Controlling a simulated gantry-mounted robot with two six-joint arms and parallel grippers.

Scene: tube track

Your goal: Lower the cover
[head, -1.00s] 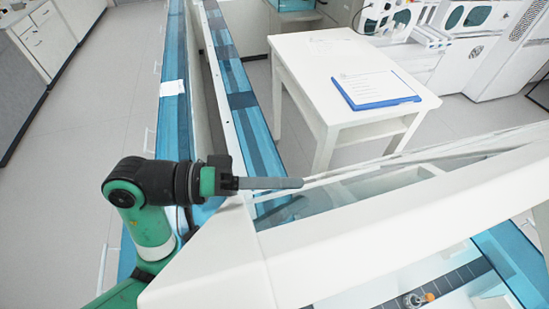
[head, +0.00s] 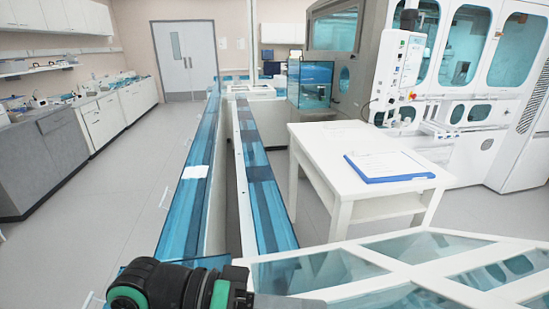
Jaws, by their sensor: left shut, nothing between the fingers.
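The cover (head: 375,268) is a white frame with clear bluish panes at the lower right, cut off by the bottom and right edges. I see its panes from above, and I cannot tell its exact tilt. My left gripper (head: 290,302) is at the bottom edge, beside the cover's near left part. Its fingers are shut and empty, and partly cut off. I cannot tell whether they touch the frame. My right gripper is out of view.
A white table (head: 335,146) with a blue clipboard (head: 390,167) stands beyond the cover. Two long blue-topped tracks (head: 262,205) run away from me on the left, with a white paper (head: 195,171) on one. Open floor (head: 110,205) lies further left.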

